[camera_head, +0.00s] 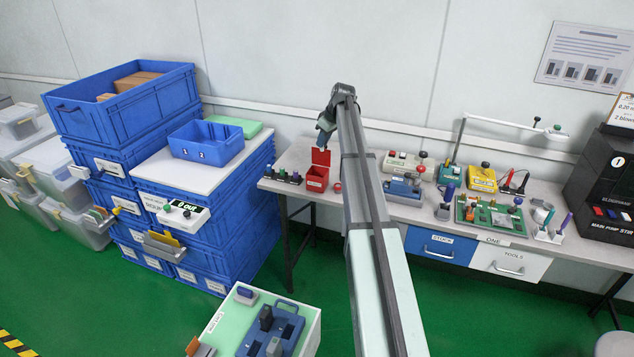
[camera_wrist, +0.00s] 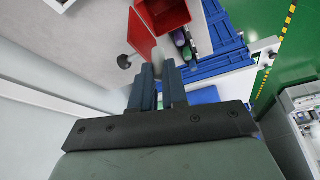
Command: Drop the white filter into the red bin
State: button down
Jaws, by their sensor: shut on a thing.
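The red bin (camera_head: 316,180) stands on the workbench with its red lid (camera_head: 321,157) raised; the wrist view also shows the bin (camera_wrist: 166,14) open, at the top. My gripper (camera_head: 325,131) is above the bench, up and slightly right of the bin in the head view. In the wrist view my gripper (camera_wrist: 159,68) has its fingers close together on a small pale piece, the white filter (camera_wrist: 159,55), mostly hidden by the fingers. The filter is apart from the bin, and I cannot make it out in the head view.
A row of small coloured items on a dark rack (camera_head: 282,177) stands left of the bin. A red-knobbed device (camera_head: 403,164) and blue fixture (camera_head: 402,190) lie right of my arm. Blue crates (camera_head: 205,232) stand left of the bench (camera_head: 278,187).

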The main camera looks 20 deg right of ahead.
aim_at(324, 149)
jog(key=shift+f, duration=2.35)
jog(key=c, duration=1.1)
grip_release()
jog(key=shift+d+r, duration=0.1)
jog(key=shift+r, duration=0.05)
jog(key=v, duration=1.3)
jog(key=shift+s+r, duration=0.2)
jog(key=shift+r, duration=0.05)
